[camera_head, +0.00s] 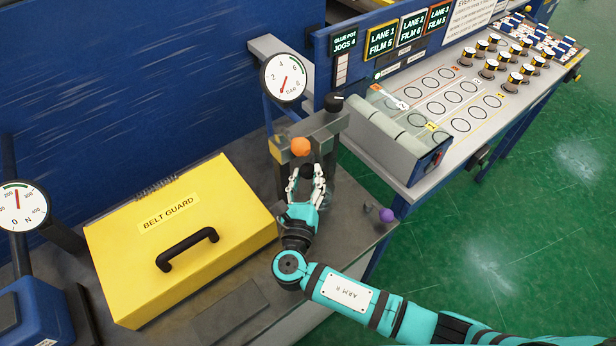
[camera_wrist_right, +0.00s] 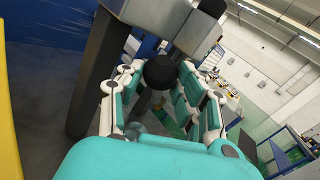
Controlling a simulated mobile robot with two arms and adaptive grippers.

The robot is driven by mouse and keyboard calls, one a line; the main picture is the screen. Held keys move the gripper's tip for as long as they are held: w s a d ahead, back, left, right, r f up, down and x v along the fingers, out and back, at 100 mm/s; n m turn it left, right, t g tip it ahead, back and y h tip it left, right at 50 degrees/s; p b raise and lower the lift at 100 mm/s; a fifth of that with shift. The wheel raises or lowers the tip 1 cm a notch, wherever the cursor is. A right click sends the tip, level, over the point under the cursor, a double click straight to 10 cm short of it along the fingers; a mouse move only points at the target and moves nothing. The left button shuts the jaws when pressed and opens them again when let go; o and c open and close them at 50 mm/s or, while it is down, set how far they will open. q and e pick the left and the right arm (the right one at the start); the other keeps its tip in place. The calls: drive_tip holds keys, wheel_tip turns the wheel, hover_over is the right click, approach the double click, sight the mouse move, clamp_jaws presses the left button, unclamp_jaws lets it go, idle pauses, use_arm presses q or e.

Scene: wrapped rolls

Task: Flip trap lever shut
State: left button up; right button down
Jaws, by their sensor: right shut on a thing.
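My right gripper (camera_head: 307,178) reaches up to a grey metal stand (camera_head: 318,128) on the bench. Its fingers are closed around a lever with a round black knob (camera_head: 307,171). In the right wrist view the black knob (camera_wrist_right: 160,72) sits between the two finger pairs, with a thin stem below it partly hidden by the fingers. An orange ball knob (camera_head: 300,147) shows on the stand just above the gripper. A purple ball knob (camera_head: 387,215) is to the right of the gripper, apart from it. No label shows which is the trap lever. My left gripper is out of view.
A yellow belt guard box (camera_head: 225,205) with a black handle stands left of my right gripper. A round dial (camera_head: 283,78) is behind the stand.

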drive_tip(key=shift+s+a+f+n+t+y+b, duration=0.25)
drive_tip(key=shift+f+n+t+b, duration=0.45)
drive_tip(key=shift+n+b, duration=0.4)
drive_tip(key=shift+s+a+f+n+t+y+b, duration=0.3)
drive_tip(key=shift+f+n+t+b, duration=0.4)
drive_tip(key=shift+b, duration=0.7)
drive_tip(key=shift+s+a+f+n+t+y+b, duration=0.15)
drive_tip(key=shift+a+f+n+t+b, duration=0.3)
drive_tip(key=shift+n+t+b, duration=0.6)
